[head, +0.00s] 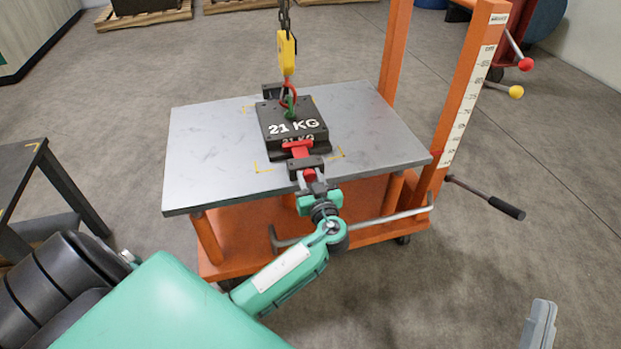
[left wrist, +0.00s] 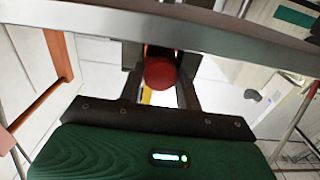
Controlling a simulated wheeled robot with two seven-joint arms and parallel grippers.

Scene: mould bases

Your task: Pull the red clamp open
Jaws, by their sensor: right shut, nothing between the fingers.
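The red clamp (head: 298,148) is on the front side of a dark block marked 21 KG (head: 292,123), on the grey table top. Its red knob (left wrist: 160,73) shows in the left wrist view between the two dark fingers of my left gripper (head: 309,181). The knob nearly fills the gap, and I cannot tell whether the fingers press on it. My left gripper reaches over the table's front edge. A grey tip of my right gripper (head: 539,326) shows at the bottom right, shut, empty and far from the clamp.
The grey table top (head: 210,150) sits on an orange lift cart (head: 235,248) with an upright mast (head: 470,85) at right. A yellow hook (head: 287,53) on a chain hangs over the block, at its red and green eye. The table is clear left and right of the block.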

